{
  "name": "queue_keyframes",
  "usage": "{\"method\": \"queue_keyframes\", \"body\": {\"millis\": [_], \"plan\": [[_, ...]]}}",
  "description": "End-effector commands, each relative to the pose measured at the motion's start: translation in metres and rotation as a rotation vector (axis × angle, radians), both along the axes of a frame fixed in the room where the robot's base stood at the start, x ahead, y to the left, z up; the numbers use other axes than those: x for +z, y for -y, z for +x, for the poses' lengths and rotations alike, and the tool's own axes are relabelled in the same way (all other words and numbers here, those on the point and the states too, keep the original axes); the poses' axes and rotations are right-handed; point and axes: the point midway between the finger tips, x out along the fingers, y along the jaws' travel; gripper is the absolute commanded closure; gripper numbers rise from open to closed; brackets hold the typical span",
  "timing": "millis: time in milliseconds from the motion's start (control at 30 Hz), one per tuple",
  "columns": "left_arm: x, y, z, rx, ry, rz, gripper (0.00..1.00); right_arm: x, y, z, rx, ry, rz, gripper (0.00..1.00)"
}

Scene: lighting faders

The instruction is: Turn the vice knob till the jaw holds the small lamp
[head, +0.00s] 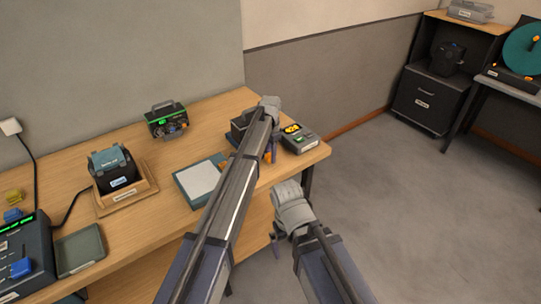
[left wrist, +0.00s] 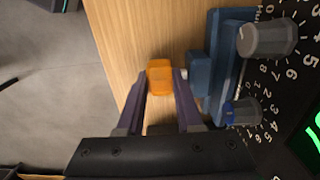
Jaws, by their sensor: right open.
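The blue vice (left wrist: 199,72) stands on the wooden table in the left wrist view. Its orange knob (left wrist: 160,77), on a short light shaft, sits between the fingertips of my left gripper (left wrist: 161,85), one finger close against each side. In the head view my left gripper (head: 271,150) is at the right end of the table, and its arm covers much of the vice. My right gripper (head: 277,240) is open and empty, lower, in front of the table's right end. I cannot make out the small lamp in either view.
Grey knobs (left wrist: 268,38) over a numbered dark panel are close beside the vice. A grey device with a lit display (head: 299,138) stands right of my left gripper. A pale pad (head: 200,180) and a boxed black unit (head: 118,170) lie left. Floor (head: 420,220) is clear at right.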

Motion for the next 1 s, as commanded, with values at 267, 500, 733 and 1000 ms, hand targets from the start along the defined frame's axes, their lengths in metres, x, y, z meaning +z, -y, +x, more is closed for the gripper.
{"method": "queue_keyframes", "body": {"millis": [267,500,733,1000], "plan": [[0.0,0.0,0.0,0.0,0.0,0.0,1.0,0.0,0.0,0.0,0.0,0.0,0.0,0.0],[-0.001,0.003,0.004,-0.003,-0.031,0.043,1.0,-0.002,0.0,0.0,0.0,0.0,0.0,0.0],[-0.004,0.007,0.008,-0.003,-0.172,0.237,1.0,-0.014,0.0,0.0,0.0,0.0,0.0,0.0],[-0.002,0.006,0.004,0.0,-0.22,0.303,1.0,-0.017,0.0,0.0,0.0,0.0,0.0,0.0]]}}
